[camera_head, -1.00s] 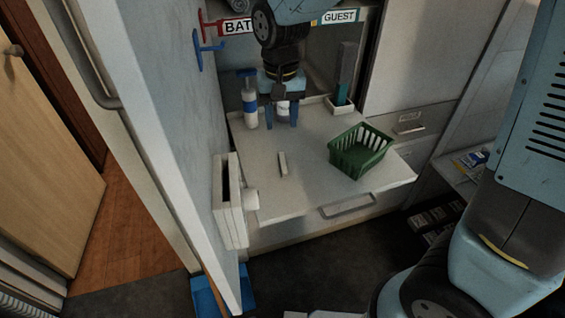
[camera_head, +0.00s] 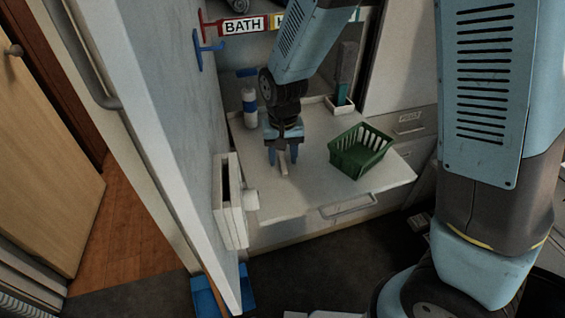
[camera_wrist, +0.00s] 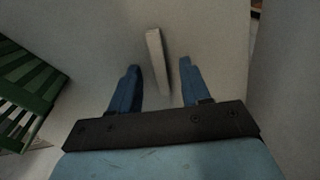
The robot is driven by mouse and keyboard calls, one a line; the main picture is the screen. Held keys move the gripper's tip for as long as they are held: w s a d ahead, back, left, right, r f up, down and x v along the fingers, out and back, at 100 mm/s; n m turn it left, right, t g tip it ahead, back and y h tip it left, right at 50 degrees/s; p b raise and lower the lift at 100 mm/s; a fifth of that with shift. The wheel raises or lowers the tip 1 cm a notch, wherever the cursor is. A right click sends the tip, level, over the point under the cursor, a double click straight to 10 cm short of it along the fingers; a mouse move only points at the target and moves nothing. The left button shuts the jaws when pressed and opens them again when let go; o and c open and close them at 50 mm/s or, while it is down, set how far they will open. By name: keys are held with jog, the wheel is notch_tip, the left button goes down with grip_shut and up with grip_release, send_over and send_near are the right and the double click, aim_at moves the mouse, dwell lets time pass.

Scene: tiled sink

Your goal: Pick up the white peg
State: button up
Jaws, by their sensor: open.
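The white peg (camera_head: 283,168) is a short, thin bar lying on the white counter. In the wrist view the peg (camera_wrist: 157,58) extends from just beyond the fingertips back to between them. My gripper (camera_head: 284,160) is open, its blue fingers pointing down over the peg in the head view. In the wrist view my gripper (camera_wrist: 160,73) has one finger on each side of the peg's near end, with a gap on both sides. The height of the fingers above the counter is hard to tell. The gripper partly hides the peg's far end in the head view.
A green basket (camera_head: 360,151) stands to the right on the counter (camera_head: 310,195); it shows at the left of the wrist view (camera_wrist: 30,92). A white and blue bottle (camera_head: 249,108) stands at the back left. A wall with a white box (camera_head: 231,200) borders the left.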

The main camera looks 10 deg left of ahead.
jog(key=shift+f, duration=0.5)
jog(key=shift+c, duration=0.5)
grip_shut()
